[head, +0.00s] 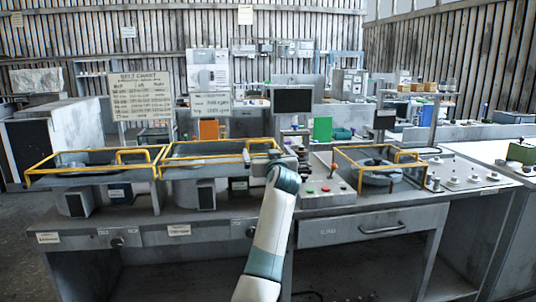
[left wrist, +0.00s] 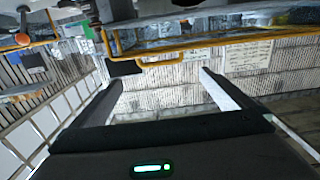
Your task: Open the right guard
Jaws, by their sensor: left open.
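Three yellow-framed guards show in the head view: a left one (head: 90,170), a middle one (head: 205,157) and a right-hand one (head: 378,160) past the button panel. The left and middle ones lie level over grey housings. My left gripper (head: 279,157) is at the right end of the middle guard, near its raised yellow handle (head: 262,141). In the left wrist view, my left gripper (left wrist: 160,78) is open and empty, with a yellow handle bar (left wrist: 160,63) just past its fingertips. I cannot tell whether they touch. My right gripper is not in view.
The button panel (head: 325,190) stands just right of my left gripper. A monitor (head: 292,101) rises behind it. A drawer with a handle (head: 383,229) is in the bench front. Sign boards (head: 141,96) stand behind the left guards.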

